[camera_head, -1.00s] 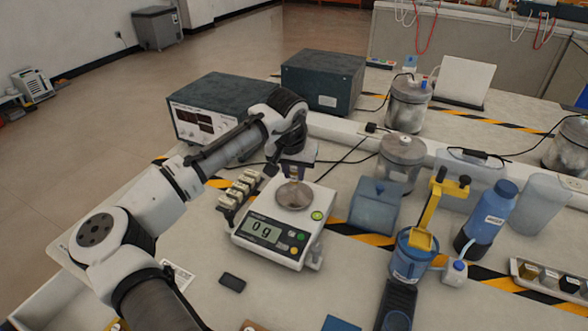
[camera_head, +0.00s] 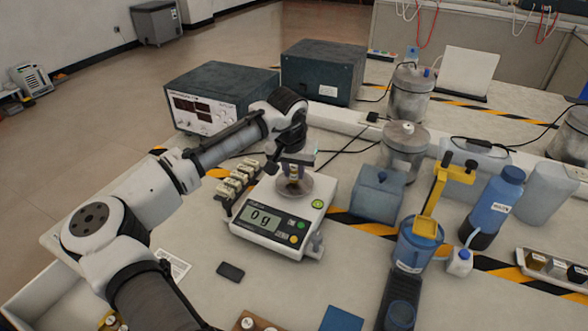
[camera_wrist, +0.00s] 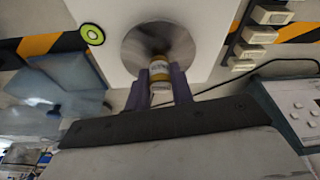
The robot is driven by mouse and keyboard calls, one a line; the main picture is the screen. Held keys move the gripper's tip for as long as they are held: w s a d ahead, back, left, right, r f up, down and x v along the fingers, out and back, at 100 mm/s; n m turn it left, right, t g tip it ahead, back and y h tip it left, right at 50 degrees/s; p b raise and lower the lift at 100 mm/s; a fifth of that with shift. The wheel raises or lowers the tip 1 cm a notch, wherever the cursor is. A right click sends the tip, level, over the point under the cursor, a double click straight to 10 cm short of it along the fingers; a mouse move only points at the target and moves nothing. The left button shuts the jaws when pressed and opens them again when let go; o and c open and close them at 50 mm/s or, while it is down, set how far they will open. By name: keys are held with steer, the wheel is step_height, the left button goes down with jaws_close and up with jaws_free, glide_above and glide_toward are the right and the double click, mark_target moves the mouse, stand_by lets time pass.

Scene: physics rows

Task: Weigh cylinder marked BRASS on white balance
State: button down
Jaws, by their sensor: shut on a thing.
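The white balance (camera_head: 285,213) stands on the bench and its display reads 0 g. Its round metal pan (camera_head: 308,187) is under my gripper. My gripper (camera_head: 294,174) points down over the pan, shut on a small cylinder. In the wrist view the brass-coloured cylinder (camera_wrist: 159,72) with a pale label sits between the two purple fingers (camera_wrist: 160,85), in front of the pan (camera_wrist: 132,48). The label is too blurred to read. I cannot tell whether the cylinder's base touches the pan.
A row of small labelled blocks (camera_head: 236,180) lies left of the balance. A blue-grey box (camera_head: 378,193) stands to its right, with a blue cup and yellow stand (camera_head: 416,245) beyond. A power supply (camera_head: 215,98) stands behind. A dark flat item (camera_head: 230,271) lies in front.

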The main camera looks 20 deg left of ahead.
steer(key=shift+f, duration=0.45)
stand_by(0.3)
steer(key=c, duration=0.8)
jaws_free()
steer(key=shift+r+p, duration=3.2)
steer(key=shift+r, duration=0.85)
